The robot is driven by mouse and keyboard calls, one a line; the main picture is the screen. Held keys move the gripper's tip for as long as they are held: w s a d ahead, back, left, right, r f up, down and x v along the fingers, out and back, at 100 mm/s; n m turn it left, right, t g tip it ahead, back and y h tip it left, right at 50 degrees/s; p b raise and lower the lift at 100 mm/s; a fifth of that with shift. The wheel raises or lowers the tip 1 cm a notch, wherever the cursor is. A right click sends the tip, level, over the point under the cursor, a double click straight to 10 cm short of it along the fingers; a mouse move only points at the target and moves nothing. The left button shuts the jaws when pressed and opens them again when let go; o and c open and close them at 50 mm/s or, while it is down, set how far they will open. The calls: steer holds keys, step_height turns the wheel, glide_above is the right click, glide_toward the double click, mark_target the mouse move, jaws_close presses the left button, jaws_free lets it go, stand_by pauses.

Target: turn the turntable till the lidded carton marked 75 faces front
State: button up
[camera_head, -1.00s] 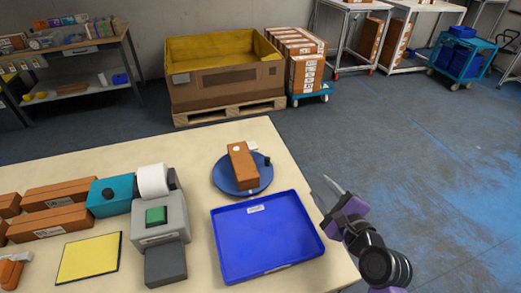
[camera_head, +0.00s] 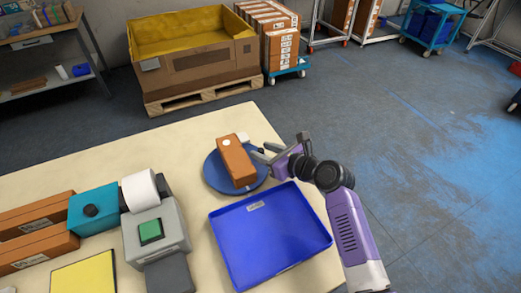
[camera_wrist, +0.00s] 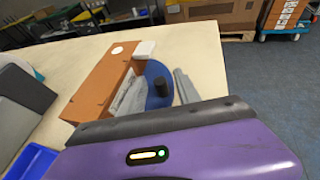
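The blue turntable (camera_head: 213,177) stands on the table behind the blue tray. A brown carton (camera_head: 236,162) with a round white spot on top lies across it; it also shows in the wrist view (camera_wrist: 98,82). No number 75 can be read on it. A black knob (camera_wrist: 161,86) stands up at the turntable's rim. My gripper (camera_head: 263,152) is at the turntable's right edge. In the wrist view its two fingers are apart, one on each side of the knob; whether either touches it I cannot tell. A small white item (camera_wrist: 145,49) shows by the carton's far end.
The blue tray (camera_head: 270,235) lies empty just in front of the turntable.

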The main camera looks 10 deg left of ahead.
steer(key=shift+x, duration=0.75)
jaws_close()
stand_by(0.9)
